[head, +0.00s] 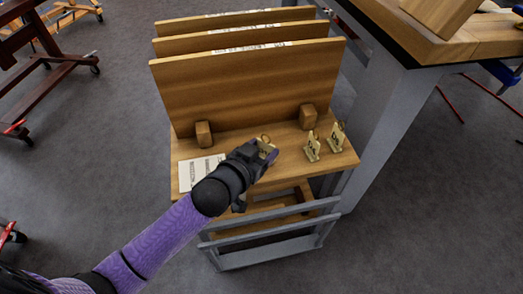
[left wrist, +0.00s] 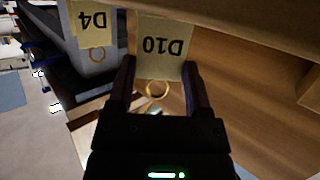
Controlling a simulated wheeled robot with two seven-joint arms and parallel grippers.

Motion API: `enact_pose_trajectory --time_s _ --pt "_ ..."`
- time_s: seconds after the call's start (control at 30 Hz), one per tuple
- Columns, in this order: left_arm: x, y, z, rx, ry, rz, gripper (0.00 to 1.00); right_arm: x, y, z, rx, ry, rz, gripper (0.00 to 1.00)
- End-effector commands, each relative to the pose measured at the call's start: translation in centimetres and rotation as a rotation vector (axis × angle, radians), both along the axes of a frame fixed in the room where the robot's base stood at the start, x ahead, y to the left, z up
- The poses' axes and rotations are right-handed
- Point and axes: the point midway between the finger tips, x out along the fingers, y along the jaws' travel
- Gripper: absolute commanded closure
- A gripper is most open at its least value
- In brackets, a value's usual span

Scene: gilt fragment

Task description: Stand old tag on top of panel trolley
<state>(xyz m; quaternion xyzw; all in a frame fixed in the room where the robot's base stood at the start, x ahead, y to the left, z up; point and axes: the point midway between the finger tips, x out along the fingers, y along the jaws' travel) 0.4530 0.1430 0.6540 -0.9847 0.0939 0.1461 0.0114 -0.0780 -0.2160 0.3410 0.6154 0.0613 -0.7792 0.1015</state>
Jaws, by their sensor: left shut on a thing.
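The panel trolley (head: 330,160) has a wooden deck in front of several upright wooden panels (head: 245,85). My left gripper (head: 266,150) is over the front of the deck, shut on a beige tag marked D10 (left wrist: 160,45) with a brass ring. The ring of the held tag shows above the gripper in the head view; the gripper hides most of the rest. I cannot tell whether the tag touches the deck. Two similar tags stand upright on the deck to the right, a nearer one (head: 312,147) and a farther one (head: 336,138). My right gripper is not in view.
A printed white sheet (head: 199,172) lies on the deck left of the gripper. Two wooden blocks (head: 204,134) (head: 308,117) stand against the front panel. A wooden-topped bench (head: 430,45) is close on the right. A tag marked D4 (left wrist: 91,25) shows in the left wrist view.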

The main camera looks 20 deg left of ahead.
Motion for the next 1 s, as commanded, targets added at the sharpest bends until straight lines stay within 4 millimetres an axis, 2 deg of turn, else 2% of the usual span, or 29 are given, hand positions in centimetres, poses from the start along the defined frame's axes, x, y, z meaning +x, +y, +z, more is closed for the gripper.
enact_pose_trajectory --time_s 0.1,0.13,0.27,0.53,0.63,1.0 --pt "0.0 0.0 -0.3 -0.001 0.001 0.0 0.9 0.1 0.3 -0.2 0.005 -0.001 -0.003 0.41" --pt "0.0 0.0 -0.3 0.0 0.0 0.0 0.3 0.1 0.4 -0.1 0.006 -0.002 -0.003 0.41" --pt "0.0 0.0 -0.2 0.0 0.0 0.0 0.02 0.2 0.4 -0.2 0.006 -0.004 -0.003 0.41" --pt "0.0 0.0 -0.2 0.0 0.0 0.0 0.01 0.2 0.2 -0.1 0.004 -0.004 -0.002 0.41" --pt "-0.5 0.1 0.5 0.0 -0.001 0.0 0.01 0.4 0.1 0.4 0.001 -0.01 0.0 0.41" --pt "-9.3 1.8 3.5 -0.001 0.0 0.0 0.01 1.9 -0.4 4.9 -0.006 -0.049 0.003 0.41"
